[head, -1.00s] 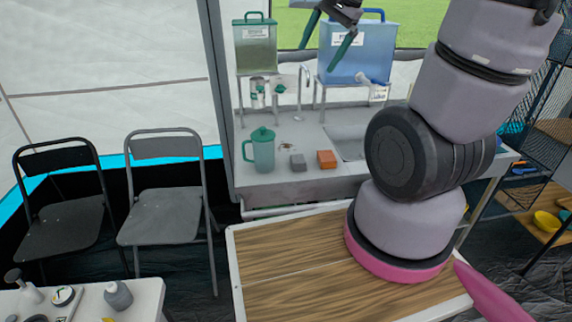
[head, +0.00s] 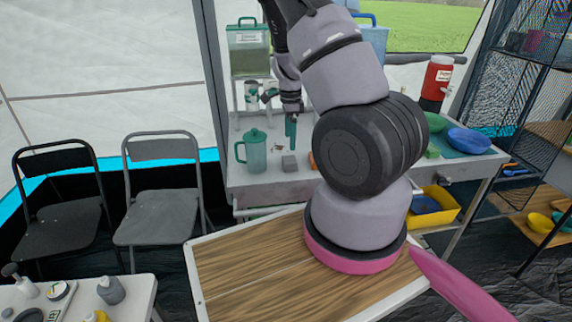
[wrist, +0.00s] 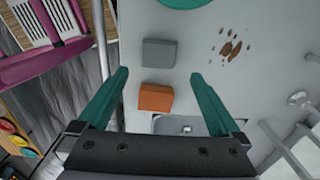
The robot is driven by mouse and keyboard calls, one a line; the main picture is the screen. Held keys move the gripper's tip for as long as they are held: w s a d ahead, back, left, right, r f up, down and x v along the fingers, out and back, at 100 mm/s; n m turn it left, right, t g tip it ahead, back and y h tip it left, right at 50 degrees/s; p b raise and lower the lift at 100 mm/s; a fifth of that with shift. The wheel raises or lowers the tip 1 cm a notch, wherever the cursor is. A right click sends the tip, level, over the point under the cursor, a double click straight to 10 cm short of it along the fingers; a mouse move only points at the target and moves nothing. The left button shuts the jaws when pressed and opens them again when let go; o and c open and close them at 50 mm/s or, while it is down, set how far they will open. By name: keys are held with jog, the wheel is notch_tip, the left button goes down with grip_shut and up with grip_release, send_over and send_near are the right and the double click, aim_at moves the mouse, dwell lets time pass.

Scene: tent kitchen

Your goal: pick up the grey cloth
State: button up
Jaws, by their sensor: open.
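The grey cloth (head: 289,162) is a small folded grey block on the sink counter, beside the green jug. In the wrist view the cloth (wrist: 159,52) lies flat, just beyond the fingertips and roughly centred between them. My gripper (wrist: 160,75) is open with green fingers, above the counter, with nothing held. In the head view my gripper (head: 291,130) hangs pointing down, above and behind the cloth. An orange block (wrist: 155,97) lies close to the cloth, between the fingers in the wrist view; my arm partly hides it in the head view.
A green lidded jug (head: 255,150) stands left of the cloth. A brown stain (wrist: 231,48) marks the counter. A green water dispenser (head: 248,48) stands behind. A blue bowl (head: 469,140) sits farther right.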

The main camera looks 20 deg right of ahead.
aim_at(290, 159)
notch_tip(290, 159, down, 9)
jog(key=shift+f, duration=0.2)
dwell(0.3)
jog(key=shift+c, duration=0.3)
jog(key=c, duration=1.2)
notch_tip(290, 159, up, 10)
jog(key=shift+r, duration=0.1)
